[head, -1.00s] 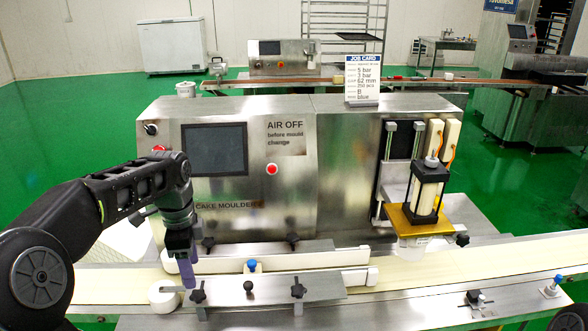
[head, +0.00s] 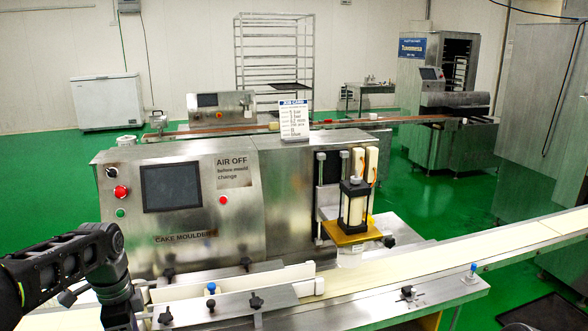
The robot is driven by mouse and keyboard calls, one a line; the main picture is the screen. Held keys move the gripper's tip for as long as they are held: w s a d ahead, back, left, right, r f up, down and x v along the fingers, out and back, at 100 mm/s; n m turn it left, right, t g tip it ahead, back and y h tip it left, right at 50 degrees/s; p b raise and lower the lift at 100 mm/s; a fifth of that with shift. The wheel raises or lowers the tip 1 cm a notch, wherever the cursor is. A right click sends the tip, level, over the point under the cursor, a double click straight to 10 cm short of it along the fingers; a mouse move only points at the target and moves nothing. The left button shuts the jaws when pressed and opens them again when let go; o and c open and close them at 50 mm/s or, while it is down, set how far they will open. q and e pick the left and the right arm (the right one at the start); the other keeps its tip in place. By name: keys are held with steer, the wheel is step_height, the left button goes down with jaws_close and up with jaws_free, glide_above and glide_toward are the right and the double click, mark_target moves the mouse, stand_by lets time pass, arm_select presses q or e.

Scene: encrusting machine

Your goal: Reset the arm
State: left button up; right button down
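My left arm comes in at the lower left of the head view, and its forearm and wrist hang in front of the machine's left end. The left gripper is cut off by the bottom edge of the picture. My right arm and gripper do not show. The steel cake moulder (head: 283,185) stands in the middle with a dark screen (head: 170,187) and an "AIR OFF before mould change" label (head: 237,171). A black-framed press unit (head: 355,203) sits over a gold plate (head: 350,233) on its right side.
A cream conveyor belt (head: 420,263) runs along the machine's front and off to the right. A job card (head: 294,121) stands on top of the machine. Green floor (head: 45,180) is open at the left. A white chest freezer (head: 106,102) and a wire rack (head: 272,58) stand behind.

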arm_select(q)
steer(key=s+d+f+n+h, duration=0.1)
steer(key=d+f+n, duration=0.2)
steer(key=d+f, duration=0.75)
steer(key=s+d+f+n+h, duration=0.1)
steer(key=d+f+n+h, duration=0.1)
steer(key=d+f, duration=0.8)
steer(key=s+d+f+n, duration=0.4)
steer(key=s+f, duration=0.3)
steer(key=s, duration=0.2)
steer(key=s+d+f+n+h, duration=0.1)
steer(key=s+d+f+n, duration=0.3)
steer(key=s+f, duration=0.4)
steer(key=shift+s+d+n, duration=0.3)
steer(key=shift+s+n, duration=0.3)
steer(key=shift+n, duration=0.3)
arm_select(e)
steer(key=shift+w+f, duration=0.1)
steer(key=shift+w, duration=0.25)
arm_select(q)
steer(key=shift+w, duration=0.1)
